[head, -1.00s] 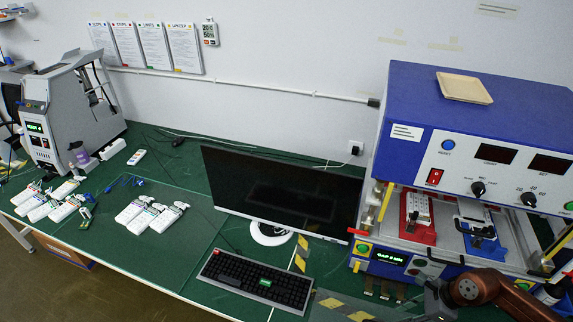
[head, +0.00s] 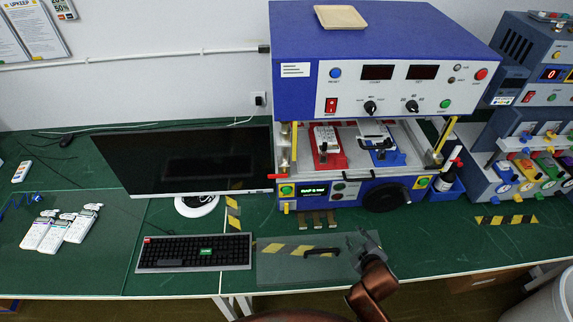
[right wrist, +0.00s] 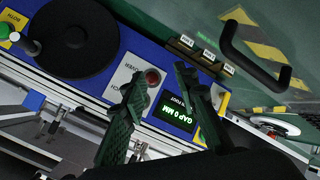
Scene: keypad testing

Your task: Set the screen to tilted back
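The screen is a black monitor (head: 195,160) on a round white base (head: 196,206), at the left of the head view behind the keyboard. From this view it looks close to upright; its exact tilt is hard to judge. My right gripper (head: 362,243) is over the front of the bench, in front of the blue test machine and well to the right of the screen. In the right wrist view its two dark fingers (right wrist: 160,106) are apart with nothing between them; the machine's green display lies behind them. My left gripper is in neither view.
The blue test machine (head: 385,40) stands right of the screen, with a black round knob (head: 386,197) low in front. A black keyboard (head: 194,252) lies before the screen. A black handle (head: 322,252) stands on the striped mat. White devices (head: 60,232) lie at left.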

